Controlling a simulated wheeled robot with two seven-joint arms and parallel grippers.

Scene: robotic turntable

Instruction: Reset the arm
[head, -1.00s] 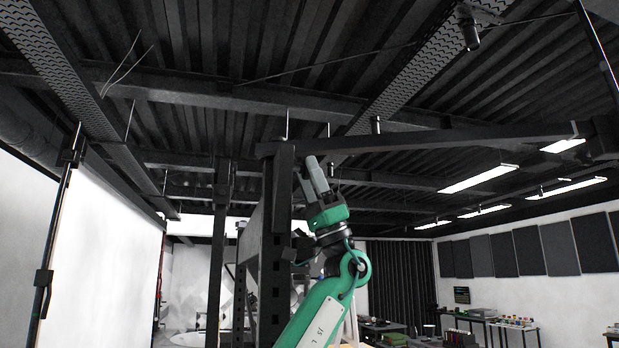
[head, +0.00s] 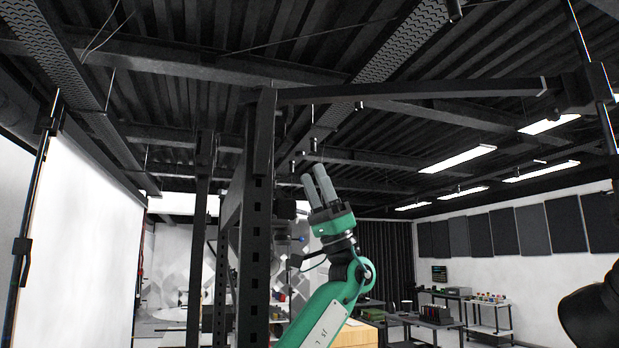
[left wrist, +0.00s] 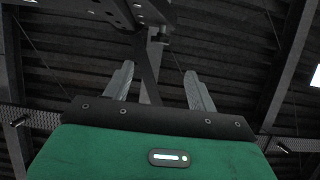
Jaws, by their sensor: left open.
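My left arm is green and rises from the bottom middle of the head view. Its left gripper (head: 317,184) points upward with two grey fingers and nothing between them. In the left wrist view the left gripper (left wrist: 158,90) shows its fingers apart and empty, with the dark ceiling behind. My right gripper is in neither view. No turntable can be made out.
A black perforated post (head: 256,220) stands just left of my left arm, with a dark beam (head: 410,90) running right from its top. A white screen (head: 85,230) is at the left. Tables with small items (head: 435,320) stand far right.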

